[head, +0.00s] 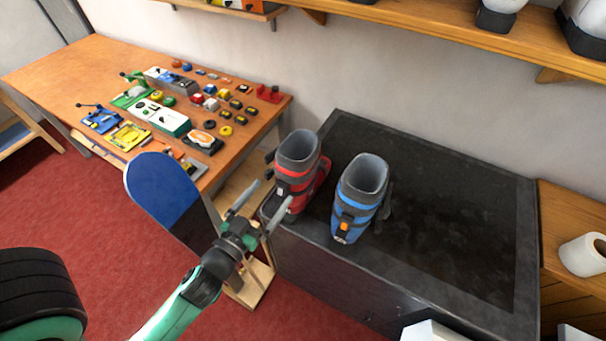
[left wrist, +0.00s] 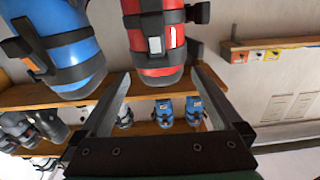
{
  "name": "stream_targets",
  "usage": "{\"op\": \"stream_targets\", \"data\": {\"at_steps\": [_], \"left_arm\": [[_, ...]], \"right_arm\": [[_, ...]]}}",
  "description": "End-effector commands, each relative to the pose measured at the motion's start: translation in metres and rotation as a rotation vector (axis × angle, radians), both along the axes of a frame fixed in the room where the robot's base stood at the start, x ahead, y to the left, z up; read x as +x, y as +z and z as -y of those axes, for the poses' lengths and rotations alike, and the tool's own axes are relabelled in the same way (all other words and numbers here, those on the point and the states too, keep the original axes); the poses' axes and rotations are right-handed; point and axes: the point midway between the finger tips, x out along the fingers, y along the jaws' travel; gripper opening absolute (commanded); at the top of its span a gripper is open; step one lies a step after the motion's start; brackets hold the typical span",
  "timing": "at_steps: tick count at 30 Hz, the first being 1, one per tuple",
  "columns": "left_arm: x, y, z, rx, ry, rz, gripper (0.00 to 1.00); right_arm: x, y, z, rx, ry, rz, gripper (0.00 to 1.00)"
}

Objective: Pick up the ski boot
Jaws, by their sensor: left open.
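A red ski boot (head: 297,172) stands upright at the left end of the dark bench top (head: 440,210). A blue ski boot (head: 358,198) stands upright just to its right. My left gripper (head: 257,204) is open in front of the red boot, at the bench's near left edge. In the left wrist view the red boot (left wrist: 157,45) is ahead, its lower end showing between the open fingers of the gripper (left wrist: 155,95). I cannot tell whether the fingers touch it. The blue boot (left wrist: 65,45) is at the upper left there. My right gripper is not in view.
A wooden table (head: 60,75) with many small tools and parts stands at the left. A blue board (head: 160,188) stands beside my left arm. A shelf (head: 420,22) runs along the wall above. A white roll (head: 584,255) lies at the right. The bench's right part is clear.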

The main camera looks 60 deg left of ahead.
Motion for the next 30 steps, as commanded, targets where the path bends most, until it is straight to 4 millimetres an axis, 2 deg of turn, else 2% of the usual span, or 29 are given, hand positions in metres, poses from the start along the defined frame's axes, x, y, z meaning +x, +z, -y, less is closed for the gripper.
{"op": "stream_targets", "data": {"at_steps": [6,9,16,17,30], "left_arm": [[0.031,0.002,-0.018,0.000,0.002,0.001,1.00],[0.040,-0.001,-0.024,0.000,0.001,0.001,1.00],[0.042,-0.004,-0.025,0.000,0.000,0.000,1.00],[0.042,-0.004,-0.025,0.000,0.000,0.000,0.96],[0.042,-0.004,-0.025,-0.001,0.000,0.001,0.17]], "right_arm": [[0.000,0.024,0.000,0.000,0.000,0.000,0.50],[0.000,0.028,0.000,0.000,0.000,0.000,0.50],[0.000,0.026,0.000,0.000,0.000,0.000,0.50],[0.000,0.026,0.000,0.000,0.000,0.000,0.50],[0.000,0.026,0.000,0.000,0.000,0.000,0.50]]}}
